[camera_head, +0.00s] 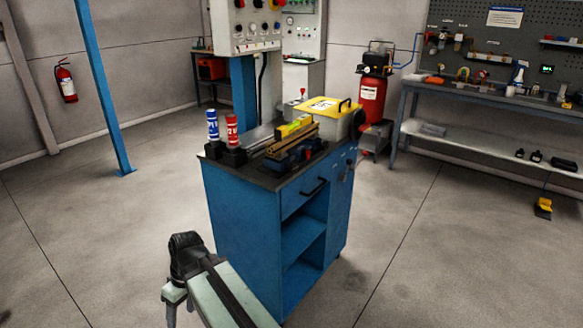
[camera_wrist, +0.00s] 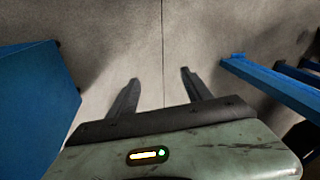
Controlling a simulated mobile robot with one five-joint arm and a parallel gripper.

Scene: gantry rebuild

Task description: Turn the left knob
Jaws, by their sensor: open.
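A grey control panel (camera_head: 246,26) on a blue post stands behind the cart in the head view, cut off by the top edge. It carries several small dark, red and orange knobs and buttons; which one is the left knob I cannot tell at this size. My gripper (camera_wrist: 160,76) is open and empty in the wrist view, its two dark fingers spread over bare floor. It is far from the panel, which does not show in the wrist view. In the head view my arm is low, in front of the cart's left side, and the fingertips are hard to make out.
A blue cart (camera_head: 236,215) stands between my arm and the panel, with blue and red bottles, a spirit level and a yellow-lidded box (camera_head: 327,108) on top. A blue pillar (camera_head: 100,85) stands left, a workbench (camera_head: 490,92) right. Floor left of the cart is clear.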

